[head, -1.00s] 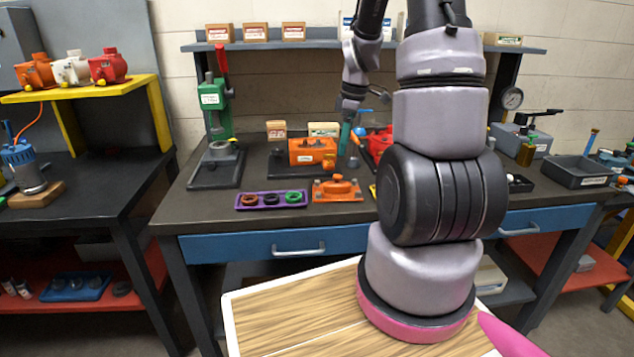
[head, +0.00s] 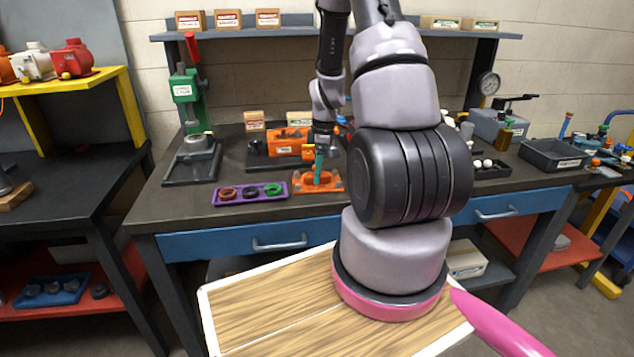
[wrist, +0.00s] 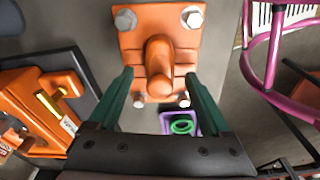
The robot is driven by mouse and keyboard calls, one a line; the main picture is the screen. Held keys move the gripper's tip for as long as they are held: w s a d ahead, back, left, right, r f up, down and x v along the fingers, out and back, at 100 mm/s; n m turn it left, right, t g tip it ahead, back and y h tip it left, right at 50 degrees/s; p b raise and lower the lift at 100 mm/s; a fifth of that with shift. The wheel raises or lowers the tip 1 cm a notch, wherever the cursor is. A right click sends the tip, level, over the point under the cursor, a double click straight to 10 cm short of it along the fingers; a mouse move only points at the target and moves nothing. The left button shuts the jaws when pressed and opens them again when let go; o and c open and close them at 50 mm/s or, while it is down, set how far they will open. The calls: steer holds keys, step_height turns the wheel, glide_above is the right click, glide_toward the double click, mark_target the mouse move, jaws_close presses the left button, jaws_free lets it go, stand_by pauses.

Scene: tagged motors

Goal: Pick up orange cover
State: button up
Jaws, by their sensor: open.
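The orange cover (head: 328,183) lies on the workbench, right of the purple tray. It is a square orange plate with a raised central knob and silver bolts at its corners, seen close in the wrist view (wrist: 158,50). My gripper (head: 320,166) is just over the cover, fingers pointing down. In the wrist view my gripper (wrist: 158,76) is open, with one green finger on each side of the knob. I cannot tell whether the fingers touch the cover.
The purple tray (head: 237,201) with dark, brown and green rings sits left of the cover. An orange motor housing (head: 285,148) stands behind it. A green press (head: 187,95) is at the left, a grey bin (head: 552,160) at the right.

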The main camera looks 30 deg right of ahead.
steer(key=shift+f, duration=0.4)
steer(key=shift+c, duration=0.3)
jaws_close()
steer(key=shift+w, duration=0.1)
stand_by(0.8)
